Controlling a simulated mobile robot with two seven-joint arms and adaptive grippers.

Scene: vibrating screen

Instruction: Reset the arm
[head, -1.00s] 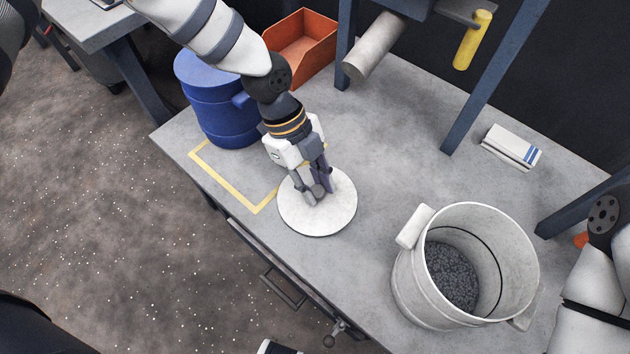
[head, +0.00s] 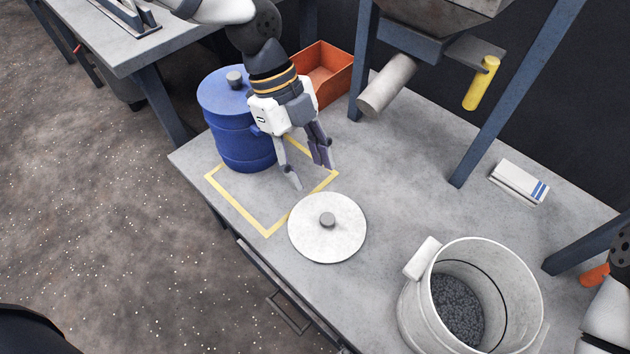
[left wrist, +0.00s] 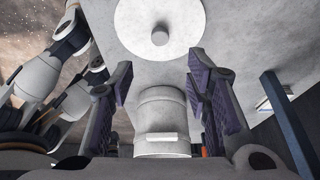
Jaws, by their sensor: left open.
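My left gripper (head: 312,177) is open and empty. It hangs above the table beside the blue drum, over the yellow taped outline (head: 265,229), and apart from the white lid. The round white lid (head: 327,238) with a grey knob lies flat on the table; it also shows in the left wrist view (left wrist: 130,25), ahead of the open fingers (left wrist: 160,90). The white pot (head: 416,300) stands uncovered at the lower right with dark grains inside; it also shows in the left wrist view (left wrist: 163,112). Of my right arm, only part shows at the right edge; its gripper is out of view.
The blue drum (head: 240,145) and an orange bin (head: 335,72) stand close behind my left gripper. A metal frame with a grey spout (head: 387,85) and yellow handle (head: 481,84) rises at the back. A folded cloth (head: 520,181) lies right. The table's middle is clear.

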